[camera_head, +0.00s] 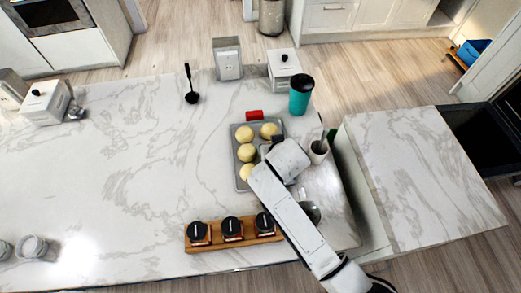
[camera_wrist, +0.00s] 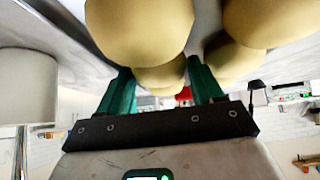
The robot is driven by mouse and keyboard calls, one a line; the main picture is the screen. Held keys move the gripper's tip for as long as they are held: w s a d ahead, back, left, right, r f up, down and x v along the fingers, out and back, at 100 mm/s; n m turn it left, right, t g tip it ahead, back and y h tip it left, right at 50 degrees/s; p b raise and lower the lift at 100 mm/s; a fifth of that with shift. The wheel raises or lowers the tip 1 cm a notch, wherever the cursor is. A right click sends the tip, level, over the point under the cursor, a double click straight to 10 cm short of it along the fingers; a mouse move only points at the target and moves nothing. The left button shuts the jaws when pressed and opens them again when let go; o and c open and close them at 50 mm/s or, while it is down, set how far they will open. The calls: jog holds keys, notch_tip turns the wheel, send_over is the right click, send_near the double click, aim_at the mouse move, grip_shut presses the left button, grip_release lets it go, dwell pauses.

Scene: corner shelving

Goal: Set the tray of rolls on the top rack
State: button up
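A grey tray (camera_head: 236,167) lies on the marble counter with several round yellow rolls (camera_head: 246,152) on it. My gripper (camera_head: 272,148) is at the right side of the tray, low over it, with its fingers mostly hidden by my arm in the head view. In the wrist view the two green fingers (camera_wrist: 162,90) stand apart, with rolls (camera_wrist: 140,30) close in front and seen between them. I see nothing clamped between the fingers; whether they touch the tray is unclear. No rack can be made out.
A red item (camera_head: 254,115) lies behind the tray. A wooden holder with jars (camera_head: 217,240) is in front. The counter's left middle (camera_head: 130,150) is mostly clear.

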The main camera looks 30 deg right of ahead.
jog(key=shift+r, duration=0.1)
jog(key=c, duration=0.8)
jog(key=shift+r, duration=0.45)
grip_shut()
notch_tip(320, 180, up, 3)
jog(key=shift+f+b, duration=0.2)
jog(key=shift+b, duration=0.15)
jog(key=s+d+r, duration=0.3)
jog(key=s+r, duration=0.6)
jog(key=s, duration=0.4)
jog(key=shift+s+d+r+b, duration=0.2)
jog(key=shift+s+b, duration=0.05)
jog(key=shift+b, duration=0.2)
jog(key=shift+r, duration=0.15)
notch_tip(320, 180, up, 5)
jog(key=p, duration=0.5)
